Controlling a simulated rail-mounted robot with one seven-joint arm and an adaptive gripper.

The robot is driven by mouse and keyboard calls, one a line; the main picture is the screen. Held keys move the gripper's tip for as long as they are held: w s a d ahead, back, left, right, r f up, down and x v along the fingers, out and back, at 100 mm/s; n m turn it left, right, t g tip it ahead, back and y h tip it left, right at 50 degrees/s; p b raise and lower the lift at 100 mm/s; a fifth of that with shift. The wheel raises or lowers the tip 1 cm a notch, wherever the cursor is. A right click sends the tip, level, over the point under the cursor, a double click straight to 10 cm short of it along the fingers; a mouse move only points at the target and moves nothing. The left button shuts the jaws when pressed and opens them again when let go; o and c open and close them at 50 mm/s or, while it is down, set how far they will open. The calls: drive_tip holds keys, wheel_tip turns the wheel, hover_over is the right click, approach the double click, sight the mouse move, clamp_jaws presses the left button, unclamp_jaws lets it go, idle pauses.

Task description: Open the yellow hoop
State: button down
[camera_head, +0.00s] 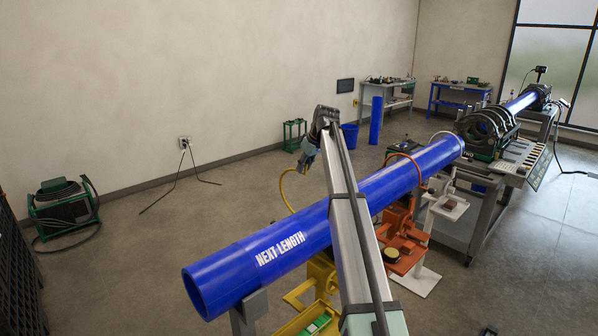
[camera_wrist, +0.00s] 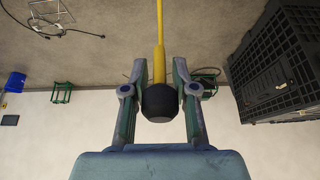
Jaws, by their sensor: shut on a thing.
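The yellow hoop (camera_head: 283,187) is a thin curved rod. In the head view it shows on the far side of the blue pipe (camera_head: 345,215), curving up from behind the pipe to my gripper (camera_head: 306,158). Its lower end is hidden by the pipe. In the wrist view the hoop's yellow rod (camera_wrist: 159,45) ends in a black knob (camera_wrist: 159,103). My gripper (camera_wrist: 159,95) has its fingers on either side of this knob and is shut on it. The yellow stand (camera_head: 322,275) shows partly below the pipe, behind my arm.
An orange stand with a red hoop (camera_head: 405,157) and a white stand with a white hoop (camera_head: 447,134) stand farther along the pipe. The fusion machine (camera_head: 487,130) is beyond. A black crate (camera_wrist: 290,65) shows in the wrist view.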

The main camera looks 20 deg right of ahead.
drive_tip(key=shift+w+a, duration=0.35)
drive_tip(key=shift+w, duration=0.35)
drive_tip(key=c, duration=1.2)
unclamp_jaws()
drive_tip(key=shift+f, duration=0.1)
drive_tip(key=v, duration=1.2)
